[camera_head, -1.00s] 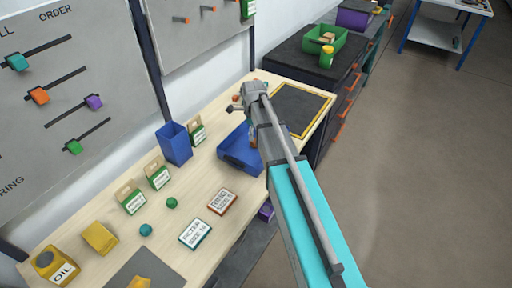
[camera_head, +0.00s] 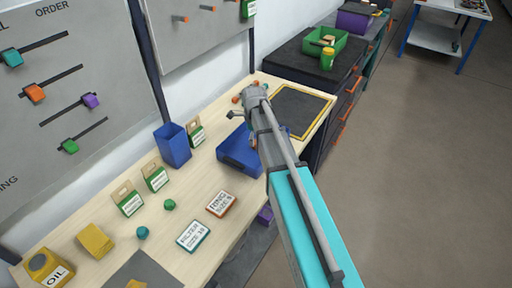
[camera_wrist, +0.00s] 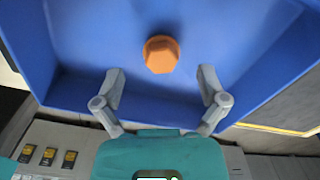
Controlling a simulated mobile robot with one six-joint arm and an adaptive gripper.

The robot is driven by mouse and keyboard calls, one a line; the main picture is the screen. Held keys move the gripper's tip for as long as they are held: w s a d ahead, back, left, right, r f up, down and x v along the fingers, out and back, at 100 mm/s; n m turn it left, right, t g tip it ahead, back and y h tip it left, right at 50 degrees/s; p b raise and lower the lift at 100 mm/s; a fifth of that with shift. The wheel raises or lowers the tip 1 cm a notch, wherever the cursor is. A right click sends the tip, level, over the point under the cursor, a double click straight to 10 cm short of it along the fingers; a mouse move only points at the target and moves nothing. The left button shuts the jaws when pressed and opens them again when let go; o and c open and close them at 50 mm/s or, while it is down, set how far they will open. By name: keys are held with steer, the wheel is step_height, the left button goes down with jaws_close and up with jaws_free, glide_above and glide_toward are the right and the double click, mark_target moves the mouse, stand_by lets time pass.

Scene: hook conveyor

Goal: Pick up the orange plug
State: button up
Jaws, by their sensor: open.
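The orange plug (camera_wrist: 161,54) lies on the floor of a blue tray (camera_wrist: 75,90) in the wrist view and looks like a small faceted knob. My gripper (camera_wrist: 161,75) is open and empty, with its two grey fingers spread over the tray. The plug shows just ahead of the gap between the fingertips, and no finger touches it in the picture. In the head view the blue tray (camera_head: 233,157) sits on the wooden bench, partly behind my arm. The plug and my fingers cannot be made out there.
A blue bin (camera_head: 173,146) and green-and-white boxes (camera_head: 155,177) stand left of the tray. Label cards (camera_head: 221,203) lie nearer. Small orange items (camera_head: 236,99) lie beyond the tray near a yellow-framed dark mat (camera_head: 298,108).

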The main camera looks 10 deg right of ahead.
steer(key=shift+d+f+b, duration=0.1)
steer(key=shift+f+b, duration=1.45)
steer(key=shift+f, duration=0.25)
steer(key=c, duration=1)
